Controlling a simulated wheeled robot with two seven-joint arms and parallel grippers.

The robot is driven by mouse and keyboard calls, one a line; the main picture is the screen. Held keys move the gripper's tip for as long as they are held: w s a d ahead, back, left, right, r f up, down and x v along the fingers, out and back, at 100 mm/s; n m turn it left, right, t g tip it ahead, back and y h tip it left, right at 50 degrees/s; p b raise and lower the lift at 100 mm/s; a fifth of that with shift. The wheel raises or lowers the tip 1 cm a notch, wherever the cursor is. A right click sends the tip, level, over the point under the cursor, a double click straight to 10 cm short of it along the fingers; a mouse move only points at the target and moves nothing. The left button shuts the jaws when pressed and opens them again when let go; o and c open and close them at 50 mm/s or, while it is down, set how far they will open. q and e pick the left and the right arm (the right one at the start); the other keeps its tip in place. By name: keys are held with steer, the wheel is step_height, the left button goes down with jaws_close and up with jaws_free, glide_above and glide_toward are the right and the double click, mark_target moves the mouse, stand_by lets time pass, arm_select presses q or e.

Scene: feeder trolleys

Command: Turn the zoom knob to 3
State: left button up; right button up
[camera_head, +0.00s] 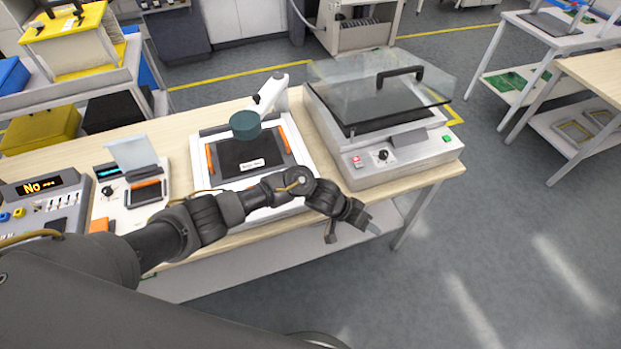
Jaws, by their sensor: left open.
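My left gripper (352,231) is open and empty, with its fingers over the front edge of the bench. It is below and left of the lidded machine's front panel and touches no knob. A small black knob (383,156) sits on that panel, near a red switch. Another small dark knob (107,191) is on the white device at the left. A white inspection stand (283,82) with a dark teal round head (245,125) stands behind my forearm, which hides part of its base. No label reading zoom or 3 is legible. My right gripper is out of view.
The white lidded machine (344,177) has a clear cover with a black handle. At the left, a grey unit (67,184) has an orange display reading "NO". The wooden bench (437,178) ends just before my gripper. Open grey floor lies to the right.

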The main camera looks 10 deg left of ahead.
arm_select(q)
steer(key=w+a+r+n+g+y+p, duration=0.1)
steer(key=w+a+r+n+y, duration=0.2)
steer(key=a+r, duration=0.55)
steer(key=w+a+r+n+y+p, duration=0.1)
steer(key=w+a+r+y, duration=0.35)
steer(key=a+r, duration=0.4)
steer(key=shift+y, duration=0.45)
steer(key=f, duration=0.7)
steer(key=f+p, duration=0.1)
steer(key=f, duration=0.3)
steer(key=shift+s+a+f, duration=0.2)
steer(key=shift+s+a, duration=0.2)
steer(key=c, duration=1)
steer(key=shift+m, duration=0.3)
